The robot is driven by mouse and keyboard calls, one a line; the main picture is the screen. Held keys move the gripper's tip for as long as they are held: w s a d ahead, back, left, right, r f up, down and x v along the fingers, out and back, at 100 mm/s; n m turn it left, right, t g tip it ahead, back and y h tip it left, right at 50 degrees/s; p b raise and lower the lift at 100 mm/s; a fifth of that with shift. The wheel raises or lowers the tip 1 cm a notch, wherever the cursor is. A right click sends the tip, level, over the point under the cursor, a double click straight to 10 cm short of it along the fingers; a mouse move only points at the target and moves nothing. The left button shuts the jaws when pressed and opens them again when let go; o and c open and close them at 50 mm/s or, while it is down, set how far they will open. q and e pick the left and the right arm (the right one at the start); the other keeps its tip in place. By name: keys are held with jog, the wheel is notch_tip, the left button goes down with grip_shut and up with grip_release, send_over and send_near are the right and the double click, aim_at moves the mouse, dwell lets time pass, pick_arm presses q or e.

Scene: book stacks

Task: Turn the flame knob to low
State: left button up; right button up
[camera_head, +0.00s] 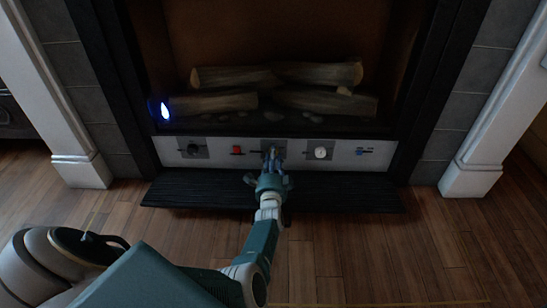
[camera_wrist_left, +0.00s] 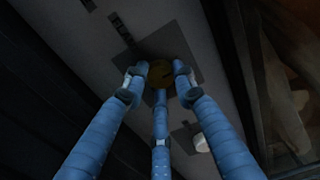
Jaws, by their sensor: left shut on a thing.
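A light control panel (camera_head: 342,146) runs along the bottom of the fireplace. My left gripper (camera_head: 271,155) reaches its middle, in front of a dark square plate. In the left wrist view, a round brownish knob (camera_wrist_left: 161,73) sits on that plate. The three blue fingers of my left gripper (camera_wrist_left: 160,82) are closed around this knob. A dark pointer mark shows on its face, but I cannot tell its setting. In the head view the knob is hidden behind my gripper. My right gripper is not in view.
A black hearth ledge (camera_head: 340,196) lies below the panel.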

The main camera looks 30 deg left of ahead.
pick_arm(q)
jog(key=shift+s+a+r, duration=0.15)
jog(key=shift+a, duration=0.35)
grip_shut()
jog(key=o, duration=1.1)
grip_release()
jog(key=shift+o, duration=0.2)
jog(key=shift+d, duration=0.2)
